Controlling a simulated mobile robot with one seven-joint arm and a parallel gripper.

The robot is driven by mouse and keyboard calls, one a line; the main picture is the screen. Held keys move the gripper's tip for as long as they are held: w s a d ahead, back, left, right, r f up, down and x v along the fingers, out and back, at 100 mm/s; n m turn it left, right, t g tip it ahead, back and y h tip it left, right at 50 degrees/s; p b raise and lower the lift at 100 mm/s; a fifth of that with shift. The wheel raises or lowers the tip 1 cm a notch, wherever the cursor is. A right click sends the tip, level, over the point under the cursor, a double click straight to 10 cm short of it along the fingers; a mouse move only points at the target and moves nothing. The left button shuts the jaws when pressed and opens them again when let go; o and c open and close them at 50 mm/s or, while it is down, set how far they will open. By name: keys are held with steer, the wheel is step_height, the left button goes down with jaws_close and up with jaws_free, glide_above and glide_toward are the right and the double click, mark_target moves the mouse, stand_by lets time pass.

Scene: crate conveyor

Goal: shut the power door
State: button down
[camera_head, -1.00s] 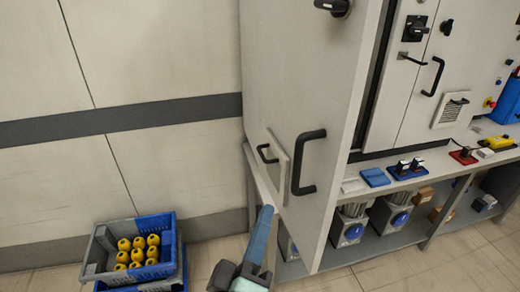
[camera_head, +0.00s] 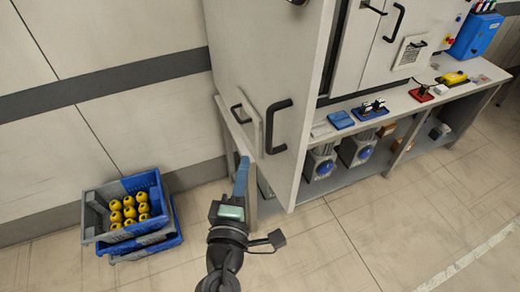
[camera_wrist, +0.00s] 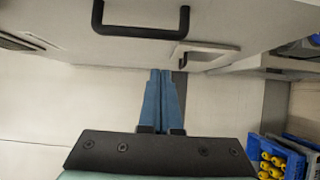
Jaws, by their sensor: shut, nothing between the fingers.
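A large pale grey door (camera_head: 262,60) stands open at the left end of the cabinet, its broad face toward me. A black bar handle (camera_head: 278,126) is fixed low near its free edge. The handle also shows at the top of the wrist view (camera_wrist: 140,32), above the fingers. My gripper (camera_head: 243,162) is shut and empty, with long blue fingers. In the head view it lies to the left of and below the handle, apart from it. In the wrist view the fingertips (camera_wrist: 160,72) point toward the door's lower edge; whether they touch it I cannot tell.
Blue and grey crates (camera_head: 160,235) with yellow items stand on the floor at left. A smaller black handle on a plate (camera_head: 243,114) sits left of the door handle. A bench (camera_head: 400,112) with small devices runs right. The floor at lower right is clear.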

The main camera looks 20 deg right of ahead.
steer(key=shift+w+d+p, duration=0.25)
steer(key=shift+w+d, duration=0.05)
steer(key=shift+d, duration=0.4)
steer(key=shift+w+d+p, duration=0.25)
steer(key=shift+w+d, duration=0.1)
steer(key=shift+d, duration=0.4)
steer(key=shift+w+d+p, duration=0.25)
steer(key=shift+w+d, duration=0.05)
steer(key=shift+d, duration=0.4)
steer(key=shift+d, duration=0.1)
